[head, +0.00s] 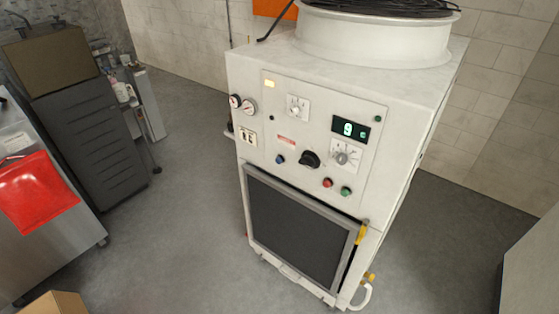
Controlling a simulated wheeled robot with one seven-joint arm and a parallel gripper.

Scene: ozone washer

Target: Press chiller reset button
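The chiller (262,72) is a tall white cabinet standing upright in the middle of the head view, turned slightly to the left. Its front control panel faces me. A small blue button (280,159) sits at the panel's lower left, left of a black knob (310,160). A red button (327,183) and a green button (346,191) sit side by side at the lower right. The labels are too small to read, so I cannot tell which is the reset button. A lit display (351,130) shows a 9. My gripper is not in view.
A steel table (60,235) with a red bag (38,192) stands at the left, before a dark drawer cabinet (85,140). A cardboard box (55,303) is at the lower left. Grey floor (180,240) is clear around the chiller. A pale surface (532,270) edges the lower right.

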